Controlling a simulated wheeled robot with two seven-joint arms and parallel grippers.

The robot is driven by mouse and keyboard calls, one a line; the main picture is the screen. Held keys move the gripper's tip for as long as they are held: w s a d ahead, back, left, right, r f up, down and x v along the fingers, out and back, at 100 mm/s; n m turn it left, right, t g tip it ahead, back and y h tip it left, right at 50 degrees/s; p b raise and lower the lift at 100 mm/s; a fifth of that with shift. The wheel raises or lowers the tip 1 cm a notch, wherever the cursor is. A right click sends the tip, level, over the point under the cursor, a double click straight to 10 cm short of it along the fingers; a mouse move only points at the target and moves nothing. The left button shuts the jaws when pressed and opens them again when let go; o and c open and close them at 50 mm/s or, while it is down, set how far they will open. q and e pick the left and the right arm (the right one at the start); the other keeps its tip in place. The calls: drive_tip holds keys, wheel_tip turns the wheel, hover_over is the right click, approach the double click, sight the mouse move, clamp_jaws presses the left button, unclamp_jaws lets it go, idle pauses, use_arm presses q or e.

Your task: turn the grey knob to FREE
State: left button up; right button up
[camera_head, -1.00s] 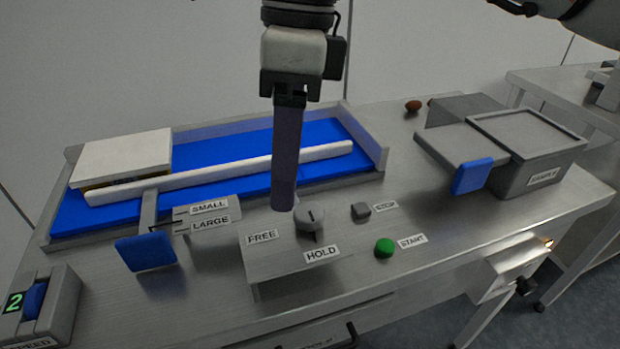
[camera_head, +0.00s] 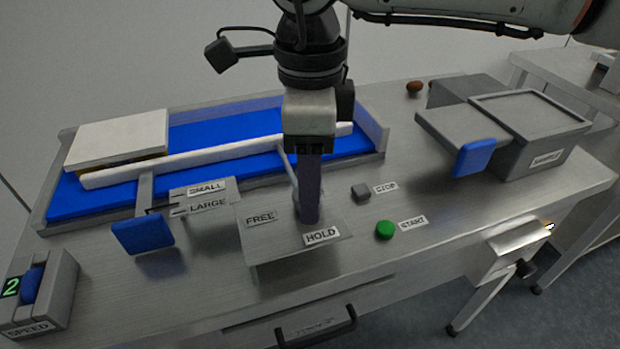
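The grey knob sat on the raised panel (camera_head: 285,250) between the FREE label (camera_head: 261,219) and the HOLD label (camera_head: 321,236); it is now hidden behind my gripper fingers. My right gripper (camera_head: 307,215), on the arm reaching in from the upper right, points straight down with its fingertips at the knob's place. A dark finger is in front, with a thin paler strip behind its left side. I cannot tell whether the fingers touch or grip the knob, or which way it points. My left gripper is out of view.
A green START button (camera_head: 385,230) and a grey STOP button (camera_head: 361,193) stand close to the right of the fingers. The blue-handled SMALL/LARGE lever (camera_head: 143,235) is to the left. Behind is the blue belt (camera_head: 215,133); a grey bin (camera_head: 545,160) stands at right.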

drive_tip(key=c, duration=1)
drive_tip(key=shift+c, duration=0.2)
